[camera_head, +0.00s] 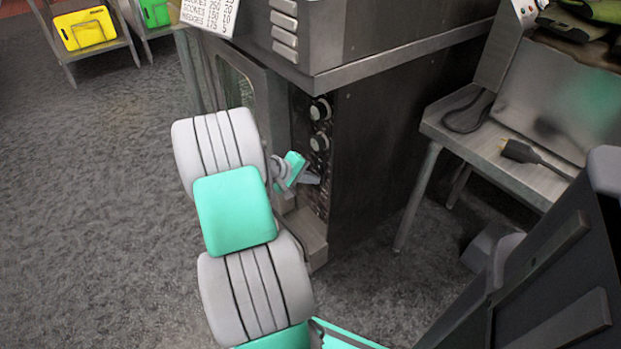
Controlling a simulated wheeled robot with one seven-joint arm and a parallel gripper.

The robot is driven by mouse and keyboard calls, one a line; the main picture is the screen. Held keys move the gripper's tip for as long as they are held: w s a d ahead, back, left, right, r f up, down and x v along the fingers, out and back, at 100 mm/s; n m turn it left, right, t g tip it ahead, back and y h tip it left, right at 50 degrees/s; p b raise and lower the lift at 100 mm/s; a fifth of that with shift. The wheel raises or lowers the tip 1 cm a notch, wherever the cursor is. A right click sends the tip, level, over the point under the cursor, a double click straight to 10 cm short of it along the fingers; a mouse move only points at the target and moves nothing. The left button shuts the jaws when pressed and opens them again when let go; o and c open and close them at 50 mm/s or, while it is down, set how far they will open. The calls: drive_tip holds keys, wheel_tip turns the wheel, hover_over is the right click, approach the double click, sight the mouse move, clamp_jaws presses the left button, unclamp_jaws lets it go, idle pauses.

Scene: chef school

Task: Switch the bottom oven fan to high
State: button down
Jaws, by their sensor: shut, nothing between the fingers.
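The oven (385,140) is a dark metal unit with a glass door and a narrow black control panel on its front edge. Two round knobs show on the panel, an upper knob (320,110) and a lower knob (319,143). My gripper (311,179) is at the lower part of the panel, below both knobs. Its fingers are shut and point at the panel. Whether they touch a switch there is too small to tell. The fan switch itself cannot be made out. My arm hides part of the oven door.
A metal table (500,165) with a plug and cable (520,151) stands right of the oven. Racks with a yellow tray (85,28) and a green tray (155,12) are at the back left. The carpet (90,200) on the left is clear.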

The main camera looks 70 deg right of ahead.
drive_tip(key=shift+d+r, duration=0.1)
drive_tip(key=shift+r, duration=0.3)
drive_tip(key=a+f+p+v, duration=0.1)
drive_tip(key=p+v, duration=0.4)
drive_tip(key=v, duration=0.8)
drive_tip(key=shift+w+a+f, duration=0.2)
drive_tip(key=shift+w+a, duration=0.05)
drive_tip(key=shift+w, duration=0.15)
drive_tip(key=shift+a+f, duration=0.1)
drive_tip(key=shift+f, duration=0.65)
